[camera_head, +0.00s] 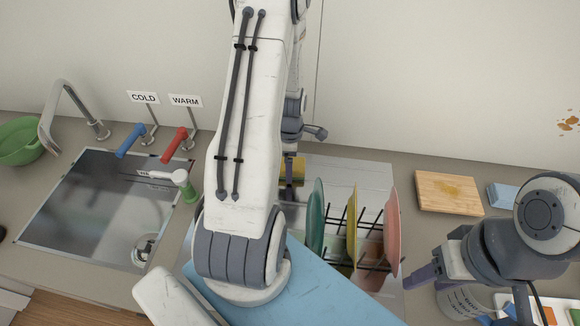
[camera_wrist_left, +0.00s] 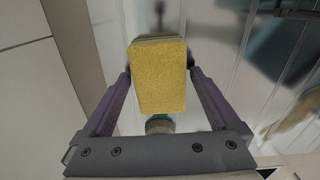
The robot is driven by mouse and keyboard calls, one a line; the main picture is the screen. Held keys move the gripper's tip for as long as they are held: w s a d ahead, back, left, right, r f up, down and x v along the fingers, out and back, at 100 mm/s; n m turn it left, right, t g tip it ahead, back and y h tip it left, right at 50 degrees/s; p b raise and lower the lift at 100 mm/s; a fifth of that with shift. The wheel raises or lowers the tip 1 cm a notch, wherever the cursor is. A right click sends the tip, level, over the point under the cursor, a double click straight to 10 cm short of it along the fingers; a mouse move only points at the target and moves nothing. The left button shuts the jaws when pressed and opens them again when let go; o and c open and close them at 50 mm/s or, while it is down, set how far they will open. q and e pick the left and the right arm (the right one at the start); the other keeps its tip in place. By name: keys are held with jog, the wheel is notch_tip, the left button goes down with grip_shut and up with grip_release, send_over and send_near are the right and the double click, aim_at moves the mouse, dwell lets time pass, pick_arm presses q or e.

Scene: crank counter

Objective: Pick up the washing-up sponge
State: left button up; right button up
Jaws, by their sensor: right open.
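The sponge, yellow with a green layer at its far edge, is between the two fingers of my left gripper (camera_wrist_left: 160,75) in the left wrist view, where its yellow face (camera_wrist_left: 160,80) shows. The fingers lie close along both its sides. I cannot tell whether they press on it. In the head view the sponge (camera_head: 299,170) is partly hidden behind my left gripper (camera_head: 289,185), at the back left of the dish rack. My right gripper (camera_head: 425,276) is open and empty, at the right of the rack.
Green, yellow and pink plates stand in the dish rack (camera_head: 372,240). A sink (camera_head: 90,205) with blue and red levers is at the left. A wooden board (camera_head: 448,193) and a light blue block (camera_head: 503,195) lie at the right. My left arm covers the middle of the head view.

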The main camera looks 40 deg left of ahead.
pick_arm(q)
jog(key=c, duration=1)
notch_tip(320, 180, up, 10)
jog(key=shift+b, duration=0.75)
